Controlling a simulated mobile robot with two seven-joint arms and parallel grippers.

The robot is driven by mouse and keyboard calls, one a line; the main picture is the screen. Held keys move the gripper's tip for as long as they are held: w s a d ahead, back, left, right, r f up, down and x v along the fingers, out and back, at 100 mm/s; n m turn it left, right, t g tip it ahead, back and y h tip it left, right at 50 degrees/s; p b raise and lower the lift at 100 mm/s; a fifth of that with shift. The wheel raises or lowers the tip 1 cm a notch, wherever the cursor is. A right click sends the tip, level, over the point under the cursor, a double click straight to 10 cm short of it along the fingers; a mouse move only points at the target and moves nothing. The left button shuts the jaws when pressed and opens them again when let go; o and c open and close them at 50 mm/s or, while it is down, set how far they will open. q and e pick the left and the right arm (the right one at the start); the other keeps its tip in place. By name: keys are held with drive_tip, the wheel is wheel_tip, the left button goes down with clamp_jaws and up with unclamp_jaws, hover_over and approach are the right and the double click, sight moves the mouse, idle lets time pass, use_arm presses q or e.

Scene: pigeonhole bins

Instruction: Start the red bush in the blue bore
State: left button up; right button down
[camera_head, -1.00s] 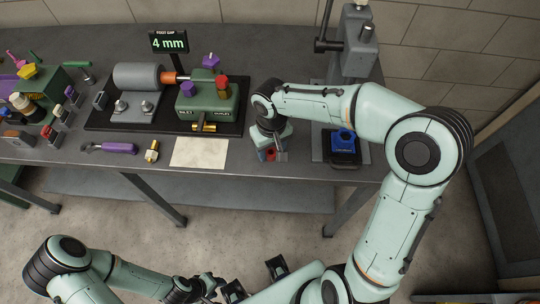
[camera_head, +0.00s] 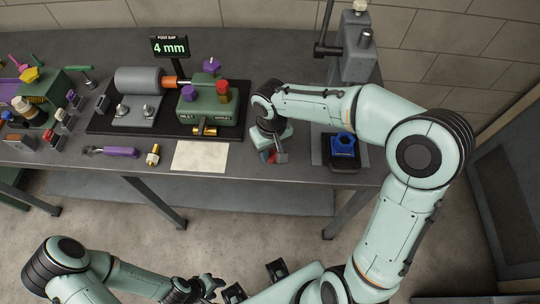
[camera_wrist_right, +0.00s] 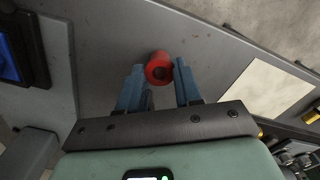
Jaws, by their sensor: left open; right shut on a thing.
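The red bush (camera_wrist_right: 159,68) is a short red ring with a dark hole, seen between my right gripper's fingertips in the right wrist view. My right gripper (camera_head: 272,156) is shut on it, above the table just right of the pale sheet; in the head view the bush is mostly hidden by the gripper. The blue block with the bore (camera_head: 343,144) sits on a dark base to the right of my right gripper, and a part of it shows at the left edge of the right wrist view (camera_wrist_right: 8,58). My left gripper (camera_head: 222,290) is open and empty, low in front of the table.
A press (camera_head: 357,50) stands behind the blue block. A green valve body (camera_head: 208,105) with a motor lies on a black tray to the left. A pale sheet (camera_head: 200,156), a purple-handled tool (camera_head: 119,152) and a brass fitting (camera_head: 153,155) lie along the front.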

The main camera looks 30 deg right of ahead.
sight(271, 154)
use_arm(q)
drive_tip(key=shift+w+r, duration=0.2)
drive_tip(key=shift+r, duration=0.15)
use_arm(e)
drive_tip(key=shift+r, duration=0.45)
drive_tip(key=shift+r, duration=0.1)
drive_tip(key=shift+r+p, duration=1.9)
drive_tip(key=shift+r, duration=1.05)
use_arm(q)
drive_tip(key=w+r, duration=0.1)
drive_tip(key=r, duration=0.1)
drive_tip(key=w+r, duration=0.2)
drive_tip(key=shift+w+r, duration=0.1)
drive_tip(key=shift+w, duration=0.05)
use_arm(e)
drive_tip(key=shift+f, duration=0.1)
use_arm(q)
drive_tip(key=shift+d, duration=0.1)
